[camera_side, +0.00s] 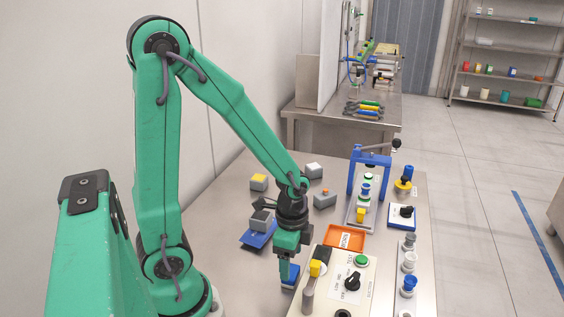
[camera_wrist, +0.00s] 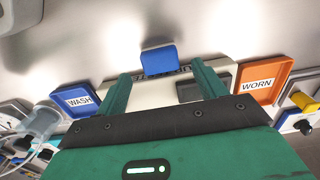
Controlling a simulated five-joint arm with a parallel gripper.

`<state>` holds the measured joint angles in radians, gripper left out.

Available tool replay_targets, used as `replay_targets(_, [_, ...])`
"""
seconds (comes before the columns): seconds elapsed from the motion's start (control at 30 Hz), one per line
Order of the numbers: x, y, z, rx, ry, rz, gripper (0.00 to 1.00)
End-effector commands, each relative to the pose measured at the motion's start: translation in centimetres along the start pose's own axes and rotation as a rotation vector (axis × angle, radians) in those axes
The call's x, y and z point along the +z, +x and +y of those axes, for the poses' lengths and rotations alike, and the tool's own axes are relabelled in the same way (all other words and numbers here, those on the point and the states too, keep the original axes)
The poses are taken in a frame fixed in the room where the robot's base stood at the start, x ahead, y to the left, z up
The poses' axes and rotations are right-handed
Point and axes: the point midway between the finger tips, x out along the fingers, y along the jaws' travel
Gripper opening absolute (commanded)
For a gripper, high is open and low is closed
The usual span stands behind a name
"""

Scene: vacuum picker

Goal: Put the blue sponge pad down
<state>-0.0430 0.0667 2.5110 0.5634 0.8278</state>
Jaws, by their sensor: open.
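The blue sponge pad (camera_wrist: 158,60) shows in the wrist view just beyond and between the fingertips of my gripper (camera_wrist: 160,78). The two green fingers are spread apart, with a gap on either side of the pad. In the side view my gripper (camera_side: 284,276) points down at the left edge of the beige control box, and a blue piece (camera_side: 291,272), seemingly the pad, shows low beside its fingers. The fingers partly hide it. I cannot tell its exact contact with the surface below.
A blue tray marked WASH (camera_wrist: 77,98) and an orange tray marked WORN (camera_wrist: 264,84) lie to either side. The control box (camera_side: 345,285) with knobs stands close to the gripper. Grey blocks (camera_side: 325,199) and a blue press frame (camera_side: 369,178) stand farther back.

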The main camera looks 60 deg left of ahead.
Motion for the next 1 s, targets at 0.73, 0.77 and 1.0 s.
replay_targets(0.73, [0.0,-7.2,0.0,-0.001,0.000,0.001,0.70])
replay_targets(0.77, [0.0,-7.2,0.0,0.000,0.000,0.000,0.70])
replay_targets(1.0, [0.0,-7.3,0.0,0.000,0.000,0.000,0.70])
